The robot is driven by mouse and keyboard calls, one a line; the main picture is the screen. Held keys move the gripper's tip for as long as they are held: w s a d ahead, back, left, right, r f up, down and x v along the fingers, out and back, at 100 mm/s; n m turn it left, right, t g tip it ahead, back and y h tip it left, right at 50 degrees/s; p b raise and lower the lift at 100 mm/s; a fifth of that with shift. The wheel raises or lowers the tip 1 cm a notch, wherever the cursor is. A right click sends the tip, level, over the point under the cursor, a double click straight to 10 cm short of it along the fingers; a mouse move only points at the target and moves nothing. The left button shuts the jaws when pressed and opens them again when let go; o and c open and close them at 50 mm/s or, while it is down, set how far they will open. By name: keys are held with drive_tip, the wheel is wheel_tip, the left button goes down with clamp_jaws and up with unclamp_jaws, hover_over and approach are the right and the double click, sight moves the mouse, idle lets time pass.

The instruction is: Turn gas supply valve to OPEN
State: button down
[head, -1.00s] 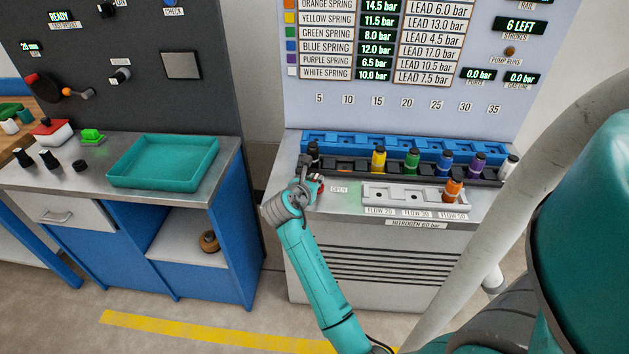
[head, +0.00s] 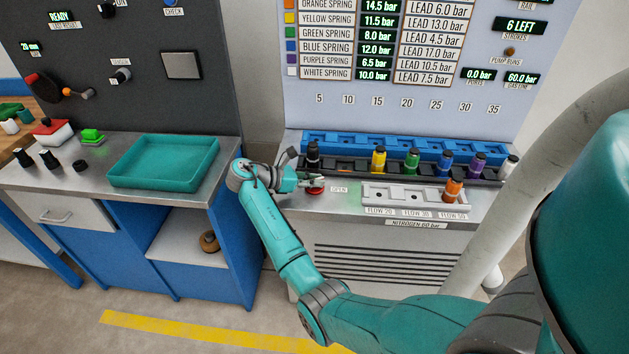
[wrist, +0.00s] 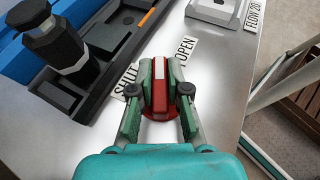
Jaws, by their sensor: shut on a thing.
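The gas supply valve has a red handle (wrist: 159,72) with a white stripe. In the wrist view my gripper (wrist: 161,92) is shut on this handle, one finger on each side. The SHUT label (wrist: 126,80) lies left of the handle and the OPEN label (wrist: 187,51) lies close to its right. In the head view my gripper (head: 308,183) reaches the valve (head: 316,191) from the left, and the OPEN label (head: 339,190) is right of it. The GAS LINE display (head: 520,78) reads 60.0 bar.
A dark rack (head: 345,169) holding a black-capped cartridge (head: 313,156) and several coloured ones stands just behind the valve. A grey FLOW tray (head: 400,198) holds an orange cartridge (head: 454,189) to the right. A teal tray (head: 165,163) sits on the left bench.

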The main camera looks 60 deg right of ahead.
drive_tip(key=shift+m+g+y, duration=0.4)
drive_tip(key=shift+m+y, duration=0.1)
drive_tip(key=c, duration=1.1)
unclamp_jaws()
drive_tip(key=shift+c, duration=0.2)
wheel_tip(320, 180, up, 10)
drive_tip(key=shift+f, duration=0.1)
